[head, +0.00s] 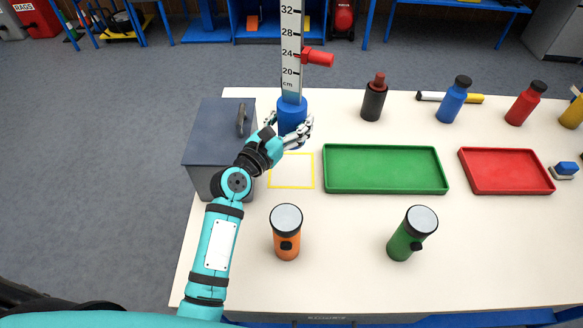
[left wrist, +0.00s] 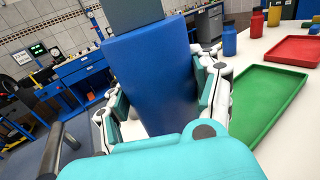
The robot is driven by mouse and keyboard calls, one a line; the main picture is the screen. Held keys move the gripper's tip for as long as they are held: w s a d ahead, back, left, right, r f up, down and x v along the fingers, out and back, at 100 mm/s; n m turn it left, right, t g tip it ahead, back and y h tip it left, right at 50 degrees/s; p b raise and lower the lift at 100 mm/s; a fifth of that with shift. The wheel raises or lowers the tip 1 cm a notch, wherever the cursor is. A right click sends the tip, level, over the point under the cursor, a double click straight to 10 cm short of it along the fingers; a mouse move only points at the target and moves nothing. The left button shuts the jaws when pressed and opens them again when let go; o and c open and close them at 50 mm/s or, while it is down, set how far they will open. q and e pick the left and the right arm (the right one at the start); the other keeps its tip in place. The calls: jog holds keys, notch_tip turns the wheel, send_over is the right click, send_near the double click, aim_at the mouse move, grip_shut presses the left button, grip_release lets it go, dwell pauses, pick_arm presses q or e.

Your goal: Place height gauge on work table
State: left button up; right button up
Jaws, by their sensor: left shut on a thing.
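The height gauge (head: 291,60) has a tall grey scale, a red slider and a blue base. It stands upright at the back left of the work table (head: 340,284). My left gripper (head: 290,130) is shut on its blue base, which fills the middle of the left wrist view (left wrist: 155,80). In the head view the base is behind a yellow square outline (head: 291,186) on the table. I cannot tell whether the base touches the table, as my fingers hide its lower end. My right gripper is not in view.
A grey box (head: 212,140) with a handle stands just left of my gripper. A green tray (head: 385,188) and a red tray (head: 507,190) lie to the right. Orange (head: 287,240) and green (head: 405,243) flashlights stand in front. Several bottles line the back.

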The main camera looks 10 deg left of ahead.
pick_arm(q)
jog(key=shift+w+d+r, duration=0.15)
jog(key=shift+w+r, duration=0.3)
jog(key=shift+w, duration=0.25)
jog(key=shift+w+f, duration=0.1)
jog(key=shift+w, duration=0.1)
jog(key=shift+d+f+b, duration=0.1)
jog(key=shift+f+b, duration=4.95)
jog(key=shift+f, duration=3.9)
jog(key=o, duration=1.5)
jog(key=shift+c, duration=0.2)
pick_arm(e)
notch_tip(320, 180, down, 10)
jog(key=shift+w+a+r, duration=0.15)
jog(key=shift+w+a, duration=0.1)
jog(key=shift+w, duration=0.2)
pick_arm(q)
jog(key=shift+r, duration=0.15)
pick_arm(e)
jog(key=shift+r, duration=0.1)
